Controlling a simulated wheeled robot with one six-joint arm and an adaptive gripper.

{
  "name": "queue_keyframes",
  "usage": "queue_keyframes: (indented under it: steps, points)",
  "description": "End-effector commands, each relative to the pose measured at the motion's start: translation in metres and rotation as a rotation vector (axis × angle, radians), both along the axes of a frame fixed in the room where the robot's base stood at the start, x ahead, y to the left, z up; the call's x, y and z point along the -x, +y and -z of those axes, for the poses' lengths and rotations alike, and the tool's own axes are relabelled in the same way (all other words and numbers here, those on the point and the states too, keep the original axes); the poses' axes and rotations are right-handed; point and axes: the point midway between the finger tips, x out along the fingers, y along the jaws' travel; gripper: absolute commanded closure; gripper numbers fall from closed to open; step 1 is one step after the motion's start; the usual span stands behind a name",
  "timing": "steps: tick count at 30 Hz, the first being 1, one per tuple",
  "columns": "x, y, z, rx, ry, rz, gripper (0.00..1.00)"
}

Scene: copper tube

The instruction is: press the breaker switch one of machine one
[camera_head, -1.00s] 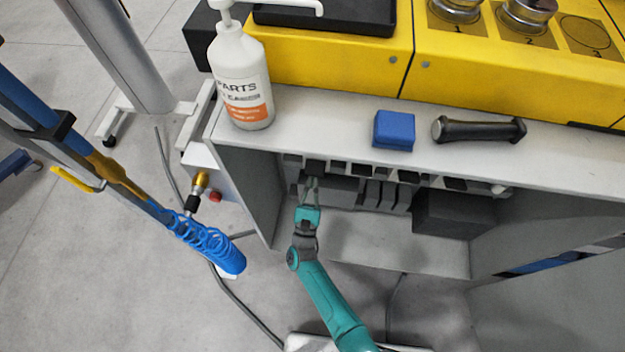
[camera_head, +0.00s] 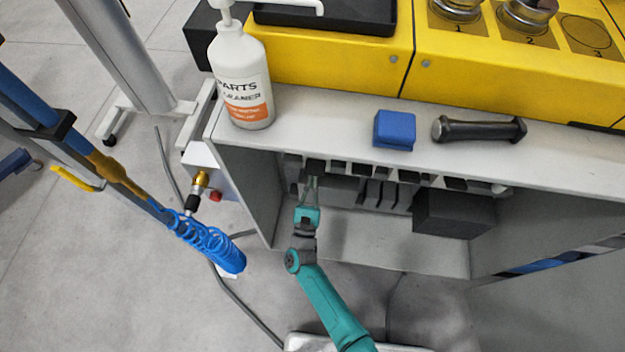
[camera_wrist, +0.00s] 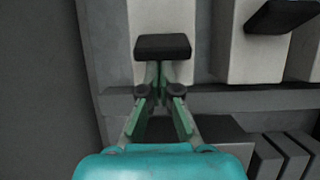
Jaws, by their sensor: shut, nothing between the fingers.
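A row of black breaker switches sits inside the open cabinet under the grey worktop. In the wrist view, one black switch (camera_wrist: 163,47) on a pale housing (camera_wrist: 161,17) is straight ahead of my gripper (camera_wrist: 159,70), whose fingertips meet just below it. It is the leftmost switch seen there. A second switch (camera_wrist: 282,16) is to its right. In the head view, my gripper (camera_head: 311,181) reaches into the cabinet, shut and empty, just under a dark switch (camera_head: 315,166). I cannot tell whether the tips touch the switch.
The cabinet's left wall (camera_head: 250,195) is close to my gripper. Dark boxes (camera_head: 455,213) stand inside to the right. On the worktop (camera_head: 300,120) are a cleaner bottle (camera_head: 241,80), a blue block (camera_head: 394,130) and a black handle (camera_head: 478,130). A blue coiled hose (camera_head: 208,243) hangs at left.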

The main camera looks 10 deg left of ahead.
Motion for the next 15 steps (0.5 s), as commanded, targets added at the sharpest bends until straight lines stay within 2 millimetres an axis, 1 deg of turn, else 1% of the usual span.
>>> queue_keyframes:
  steps: [11, 15]
  points:
    - [0.005, 0.0, -0.007, 0.0, 0.004, 0.0, 1.0]
    - [0.009, 0.0, -0.012, -0.006, 0.077, -0.003, 1.0]
